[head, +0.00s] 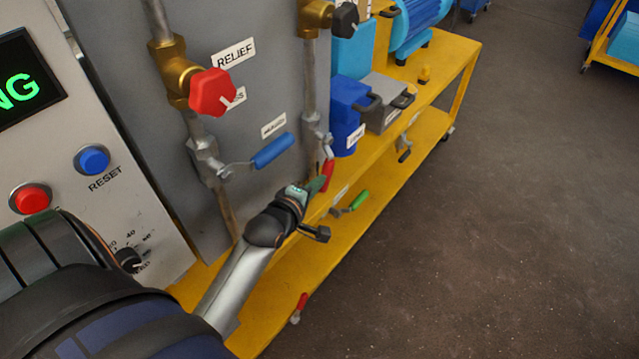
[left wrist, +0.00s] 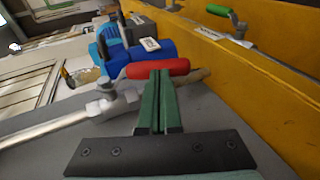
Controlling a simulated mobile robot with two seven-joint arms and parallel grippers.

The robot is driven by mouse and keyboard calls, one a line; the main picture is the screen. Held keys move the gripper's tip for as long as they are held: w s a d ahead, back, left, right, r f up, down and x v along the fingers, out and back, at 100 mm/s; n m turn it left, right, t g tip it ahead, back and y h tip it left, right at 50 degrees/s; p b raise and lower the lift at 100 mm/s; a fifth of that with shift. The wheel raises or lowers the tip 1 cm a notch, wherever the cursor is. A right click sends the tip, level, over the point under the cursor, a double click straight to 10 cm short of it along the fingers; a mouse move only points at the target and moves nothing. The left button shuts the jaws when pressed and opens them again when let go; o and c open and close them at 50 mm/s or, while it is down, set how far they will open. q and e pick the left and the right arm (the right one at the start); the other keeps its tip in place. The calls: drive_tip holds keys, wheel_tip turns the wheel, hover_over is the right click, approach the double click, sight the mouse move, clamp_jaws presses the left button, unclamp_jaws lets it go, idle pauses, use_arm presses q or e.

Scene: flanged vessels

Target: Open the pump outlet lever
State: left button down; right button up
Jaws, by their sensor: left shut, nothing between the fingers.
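A red lever handle (head: 328,172) hangs down from a valve on the second pipe. In the left wrist view the red handle (left wrist: 158,68) lies across the picture, beside a grey valve body (left wrist: 105,100). My left gripper (head: 317,185) is shut and empty, its green fingertips right at the red handle. In the left wrist view the closed fingers (left wrist: 158,76) overlap the handle's lower edge; I cannot tell whether they touch it. No label I can read names the pump outlet. My right gripper is not in view.
A blue lever (head: 272,150) and a red hand wheel (head: 212,92) sit on the left pipe. A green lever (head: 358,200) and another red lever (head: 299,306) are low on the yellow cart (head: 440,100). Blue and grey boxes (head: 385,100) stand behind.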

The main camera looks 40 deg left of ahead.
sight(326, 183)
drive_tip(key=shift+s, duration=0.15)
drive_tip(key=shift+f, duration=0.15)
use_arm(q)
drive_tip(key=w+f+t+b, duration=0.1)
drive_tip(key=b, duration=0.1)
drive_tip(key=w+f+t+b, duration=0.1)
drive_tip(key=t+b, duration=0.1)
drive_tip(key=b, duration=0.1)
drive_tip(key=shift+w+d+n, duration=0.15)
drive_tip(key=shift+w+n, duration=0.1)
drive_tip(key=shift+n, duration=0.05)
drive_tip(key=shift+w+f, duration=0.1)
drive_tip(key=shift+w, duration=0.15)
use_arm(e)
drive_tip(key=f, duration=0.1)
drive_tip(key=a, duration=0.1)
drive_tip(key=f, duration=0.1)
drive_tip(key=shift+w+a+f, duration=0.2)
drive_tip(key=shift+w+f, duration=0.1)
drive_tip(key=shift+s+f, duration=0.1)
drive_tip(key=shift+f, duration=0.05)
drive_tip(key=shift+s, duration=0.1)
